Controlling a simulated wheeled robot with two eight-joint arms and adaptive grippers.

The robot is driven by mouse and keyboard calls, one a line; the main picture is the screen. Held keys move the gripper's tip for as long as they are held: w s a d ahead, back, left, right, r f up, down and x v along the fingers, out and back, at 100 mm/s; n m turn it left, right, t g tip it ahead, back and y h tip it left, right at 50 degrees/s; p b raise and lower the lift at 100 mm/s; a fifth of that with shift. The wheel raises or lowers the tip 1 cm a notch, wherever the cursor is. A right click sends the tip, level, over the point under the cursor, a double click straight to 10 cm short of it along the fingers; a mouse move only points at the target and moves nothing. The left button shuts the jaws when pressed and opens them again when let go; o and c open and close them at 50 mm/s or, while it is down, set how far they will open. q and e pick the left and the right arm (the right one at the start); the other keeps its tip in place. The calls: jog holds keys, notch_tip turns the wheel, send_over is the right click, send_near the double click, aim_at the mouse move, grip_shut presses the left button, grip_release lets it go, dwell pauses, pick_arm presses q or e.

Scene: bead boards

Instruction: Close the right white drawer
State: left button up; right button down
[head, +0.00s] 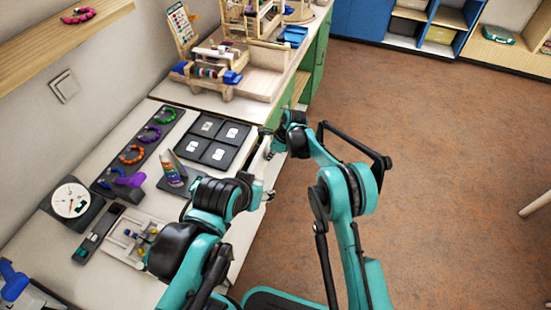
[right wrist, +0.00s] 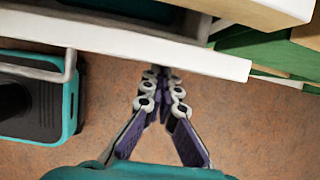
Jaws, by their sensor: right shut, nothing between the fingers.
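The right white drawer shows in the right wrist view as a long white front panel (right wrist: 150,43). A dark gap lies behind part of the panel, so it seems to stand out from the desk. A grey bar handle (right wrist: 71,66) is at the panel's left. My right gripper (right wrist: 161,72) is shut and empty, its fingertips at the panel's outer face; contact is unclear. In the head view this gripper (head: 267,147) is at the desk's right edge, and the arms mostly hide the drawer. My left gripper (head: 264,191) is small by the same edge, its jaws unclear.
The white desk (head: 100,262) holds a dark tray of cards (head: 212,140), a strip of bead rings (head: 127,172) and a round dial (head: 71,201). Wooden racks stand at the back. A green cabinet (head: 318,62) is beyond.

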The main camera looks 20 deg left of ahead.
jog(key=a, duration=0.4)
pick_arm(q)
jog(key=shift+a, duration=0.2)
pick_arm(e)
jog(key=shift+a, duration=0.2)
jog(key=shift+a, duration=0.1)
